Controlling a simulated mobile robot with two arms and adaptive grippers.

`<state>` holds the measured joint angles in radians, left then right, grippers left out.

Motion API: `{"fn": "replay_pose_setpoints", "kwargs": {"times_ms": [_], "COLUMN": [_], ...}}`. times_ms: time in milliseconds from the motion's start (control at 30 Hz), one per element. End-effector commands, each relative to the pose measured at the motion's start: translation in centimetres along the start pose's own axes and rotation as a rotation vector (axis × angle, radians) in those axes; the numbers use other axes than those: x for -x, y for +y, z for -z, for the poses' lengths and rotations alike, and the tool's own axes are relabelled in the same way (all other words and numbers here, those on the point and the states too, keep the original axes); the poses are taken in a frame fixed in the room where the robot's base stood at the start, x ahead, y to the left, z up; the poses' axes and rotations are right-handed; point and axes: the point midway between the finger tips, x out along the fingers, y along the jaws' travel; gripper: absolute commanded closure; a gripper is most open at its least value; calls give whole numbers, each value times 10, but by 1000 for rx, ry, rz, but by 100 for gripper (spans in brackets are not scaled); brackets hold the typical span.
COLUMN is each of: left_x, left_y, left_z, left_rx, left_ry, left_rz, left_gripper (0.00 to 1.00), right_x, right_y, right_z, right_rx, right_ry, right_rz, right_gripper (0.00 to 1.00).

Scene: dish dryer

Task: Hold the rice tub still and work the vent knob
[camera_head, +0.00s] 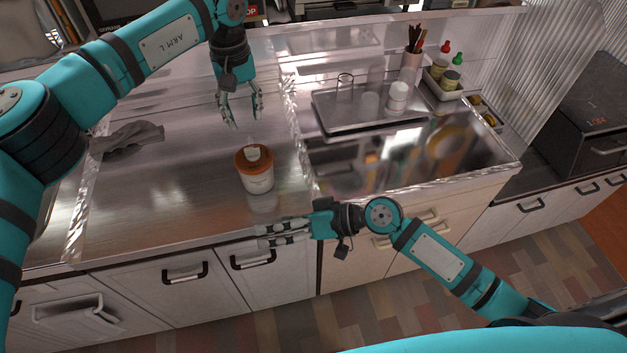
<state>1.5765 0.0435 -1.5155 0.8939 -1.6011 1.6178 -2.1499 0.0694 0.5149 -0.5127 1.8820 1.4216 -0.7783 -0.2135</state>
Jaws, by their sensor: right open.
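The rice tub (258,181) stands upright on the steel counter. It is a pale tub with an orange-brown lid (241,160). A small whitish vent knob (252,153) sits on top of the lid. My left gripper (242,122) is above and behind the tub, pointing down with its fingers apart, empty and not touching the tub. My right gripper (262,234) is in front of the tub near the counter's front edge, pointing left. It is open, holds nothing, and is apart from the tub.
A grey cloth (127,138) lies on the left of the counter. To the right, a tray (328,118) holds glasses and cups. A utensil holder (412,62) and a bottle caddy (440,90) stand behind it. The counter left of the tub is clear.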

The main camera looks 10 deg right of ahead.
Motion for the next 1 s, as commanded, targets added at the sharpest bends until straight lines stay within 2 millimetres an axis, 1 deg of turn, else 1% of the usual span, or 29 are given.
{"fn": "replay_pose_setpoints", "kwargs": {"times_ms": [33, 100, 200, 333, 400, 467, 567, 667, 1000], "left_x": [0, 0, 0, 0, 0, 0, 0, 0, 0], "left_y": [0, 0, 0, 0, 0, 0, 0, 0, 0], "left_z": [0, 0, 0, 0, 0, 0, 0, 0, 0], "left_rx": [0, 0, 0, 0, 0, 0, 0, 0, 0], "left_ry": [0, 0, 0, 0, 0, 0, 0, 0, 0], "left_rz": [0, 0, 0, 0, 0, 0, 0, 0, 0], "left_gripper": [62, 62, 62, 62, 62, 62, 62, 62, 62], "right_x": [13, 25, 42, 61, 66, 68, 62, 49, -14], "right_y": [14, 29, 45, 56, 59, 60, 63, 67, 87], "right_z": [10, 24, 43, 63, 70, 74, 78, 83, 102], "right_rx": [105, 227, 387, 553, 610, 636, 648, 646, 644], "right_ry": [27, 65, 110, 153, 167, 173, 179, 180, 179], "right_rz": [-72, -155, -257, -351, -380, -393, -401, -400, -397], "right_gripper": [0, 0, 0, 0, 0, 0, 0, 0, 0]}}
